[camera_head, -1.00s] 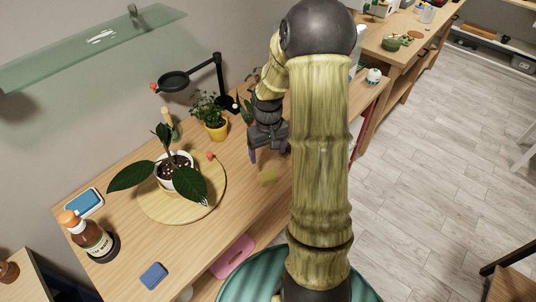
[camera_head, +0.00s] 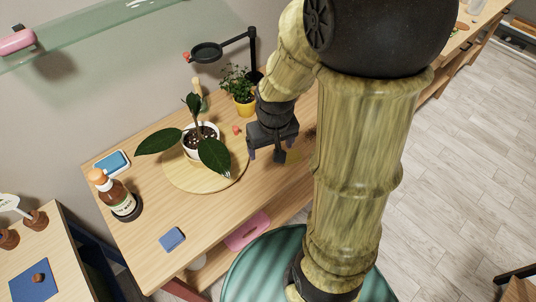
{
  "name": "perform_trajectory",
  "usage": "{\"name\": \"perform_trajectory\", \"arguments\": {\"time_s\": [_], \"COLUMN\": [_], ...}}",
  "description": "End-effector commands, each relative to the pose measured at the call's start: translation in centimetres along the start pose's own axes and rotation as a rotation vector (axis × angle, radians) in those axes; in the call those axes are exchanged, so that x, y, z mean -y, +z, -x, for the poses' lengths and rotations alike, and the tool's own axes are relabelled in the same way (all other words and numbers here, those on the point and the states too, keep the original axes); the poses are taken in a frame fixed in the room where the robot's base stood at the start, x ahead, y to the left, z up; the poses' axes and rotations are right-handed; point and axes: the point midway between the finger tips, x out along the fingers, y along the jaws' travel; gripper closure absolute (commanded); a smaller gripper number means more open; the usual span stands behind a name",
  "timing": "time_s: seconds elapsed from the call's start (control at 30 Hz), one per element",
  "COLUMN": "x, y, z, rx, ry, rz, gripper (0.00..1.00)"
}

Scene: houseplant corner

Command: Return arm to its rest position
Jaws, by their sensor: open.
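My gripper (camera_head: 268,152) hangs over the wooden table (camera_head: 178,222), pointing down. Its two dark fingers are apart, and I see nothing held between them. It is to the right of a round wooden board (camera_head: 190,182) that bears a plant in a white pot (camera_head: 201,140) with large dark leaves. My arm, bent at a large dark joint, rises in the right half of the view and hides part of the table behind it. A yellowish flat patch (camera_head: 292,157) shows on the table beside the gripper.
A brown bottle with an orange cap (camera_head: 112,192) stands at the table's left. A blue sponge (camera_head: 172,239) lies near the front edge. A yellow-potted plant (camera_head: 242,92) and a black lamp (camera_head: 208,52) stand behind. A glass shelf (camera_head: 95,32) hangs above.

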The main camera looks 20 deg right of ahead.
Motion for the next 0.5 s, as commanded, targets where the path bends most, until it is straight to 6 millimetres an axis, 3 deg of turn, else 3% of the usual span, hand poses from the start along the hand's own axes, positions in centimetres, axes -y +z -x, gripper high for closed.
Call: {"name": "perform_trajectory", "arguments": {"time_s": [0.1,0.2,0.5], "x": [1.8,2.4,2.5], "y": [2.4,3.3,3.5], "z": [1.5,1.9,2.0], "rx": [-0.044,-0.061,-0.062], "ry": [-0.015,-0.024,-0.025], "rz": [0.004,-0.001,-0.003], "gripper": [0.19,0.19,0.19]}}
